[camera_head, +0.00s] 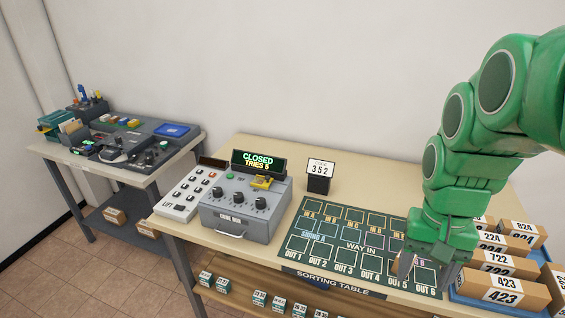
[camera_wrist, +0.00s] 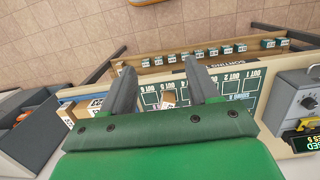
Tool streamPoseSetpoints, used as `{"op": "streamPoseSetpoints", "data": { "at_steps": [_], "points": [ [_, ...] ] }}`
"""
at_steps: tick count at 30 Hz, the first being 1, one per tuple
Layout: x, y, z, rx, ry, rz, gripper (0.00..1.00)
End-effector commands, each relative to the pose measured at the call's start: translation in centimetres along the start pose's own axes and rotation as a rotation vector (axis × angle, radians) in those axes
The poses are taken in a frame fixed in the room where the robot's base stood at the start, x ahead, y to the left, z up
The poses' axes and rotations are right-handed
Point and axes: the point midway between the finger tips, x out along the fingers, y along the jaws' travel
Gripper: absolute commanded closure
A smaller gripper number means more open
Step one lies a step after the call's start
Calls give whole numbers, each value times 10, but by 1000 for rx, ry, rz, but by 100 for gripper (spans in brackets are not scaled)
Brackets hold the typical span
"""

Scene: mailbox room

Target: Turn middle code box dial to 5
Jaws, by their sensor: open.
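The code box (camera_head: 243,209) is a grey box on the table with three dark dials in a row on its sloped top. The middle dial (camera_head: 239,197) sits between the other two; its setting is too small to read. A display (camera_head: 259,163) behind it reads "CLOSED TRIES 5". A card (camera_head: 320,170) nearby reads "352". My gripper (camera_head: 426,268) is over the right part of the sorting mat, well right of the code box. In the wrist view my gripper (camera_wrist: 160,85) is open, and the code box (camera_wrist: 293,100) shows at the right edge.
The sorting mat (camera_head: 345,245) lies between the code box and my gripper. Numbered parcels (camera_head: 492,287) crowd the right end. A yellow item (camera_head: 262,182) sits on the box's back edge.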

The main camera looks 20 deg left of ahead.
Motion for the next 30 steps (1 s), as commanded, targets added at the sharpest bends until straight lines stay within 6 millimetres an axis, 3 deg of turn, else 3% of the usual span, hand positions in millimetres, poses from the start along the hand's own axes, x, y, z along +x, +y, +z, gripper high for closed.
{"op": "streamPoseSetpoints", "data": {
  "at_steps": [14,30],
  "points": [
    [-30,-76,-100,3,31,12,40],
    [-37,-194,-189,2,67,14,40]
  ]
}}
